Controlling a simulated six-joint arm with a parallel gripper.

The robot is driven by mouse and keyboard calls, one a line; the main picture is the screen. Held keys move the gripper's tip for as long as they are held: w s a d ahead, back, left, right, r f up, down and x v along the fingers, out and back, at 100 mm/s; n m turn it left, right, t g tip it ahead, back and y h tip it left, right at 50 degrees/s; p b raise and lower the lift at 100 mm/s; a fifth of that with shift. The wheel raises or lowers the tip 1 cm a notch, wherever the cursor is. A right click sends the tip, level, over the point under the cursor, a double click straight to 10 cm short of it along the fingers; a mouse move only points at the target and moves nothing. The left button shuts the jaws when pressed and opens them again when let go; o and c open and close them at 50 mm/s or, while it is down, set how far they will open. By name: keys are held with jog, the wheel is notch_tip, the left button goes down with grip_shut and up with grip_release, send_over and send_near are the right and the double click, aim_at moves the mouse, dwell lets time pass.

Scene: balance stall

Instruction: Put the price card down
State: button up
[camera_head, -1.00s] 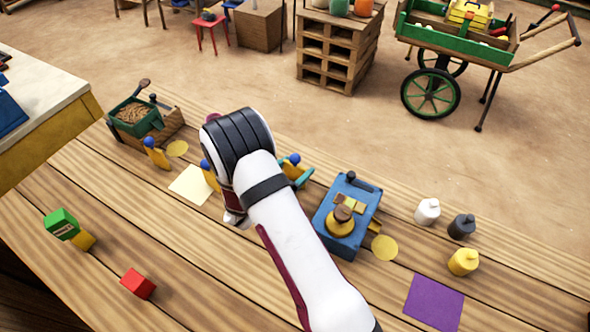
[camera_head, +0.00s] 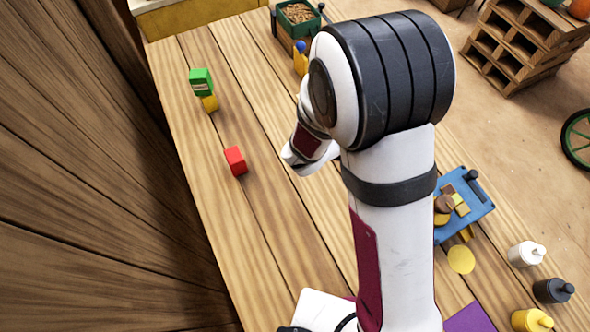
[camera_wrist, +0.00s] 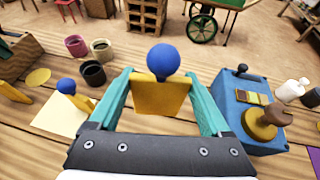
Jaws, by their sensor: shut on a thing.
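The price card (camera_wrist: 162,101), a yellow plate with a blue ball on top, is between the teal fingers of my gripper (camera_wrist: 160,82) in the wrist view. The gripper is shut on it and the card stands about upright. Whether its lower edge touches the wooden table (camera_wrist: 140,122) cannot be told. In the head view my arm hides the gripper and the held card. A similar yellow piece with a blue ball (camera_wrist: 68,88) stands on the left by a cream sheet (camera_wrist: 58,116); one also shows in the head view (camera_head: 300,60).
A blue balance box (camera_wrist: 236,100) stands close on the right, with bottles (camera_head: 524,254) beyond. Several cups (camera_wrist: 94,72) stand beyond the left finger.

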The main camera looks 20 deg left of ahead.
jog(key=s+a+n+t+y, duration=0.2)
jog(key=s+a+n+y, duration=0.1)
jog(key=s+a, duration=0.5)
jog(key=shift+s+a+f, duration=0.35)
jog(key=shift+a+f, duration=1.25)
jog(key=shift+f, duration=0.05)
jog(key=shift+s+a+f, duration=0.35)
jog(key=shift+a+f, duration=1.25)
jog(key=shift+f, duration=0.1)
jog(key=shift+s+a+f, duration=0.35)
jog(key=shift+a+f, duration=1.25)
jog(key=shift+f, duration=0.05)
jog(key=shift+f, duration=0.1)
jog(key=o, duration=1.2)
jog(key=shift+c, duration=0.2)
jog(key=shift+m, duration=0.3)
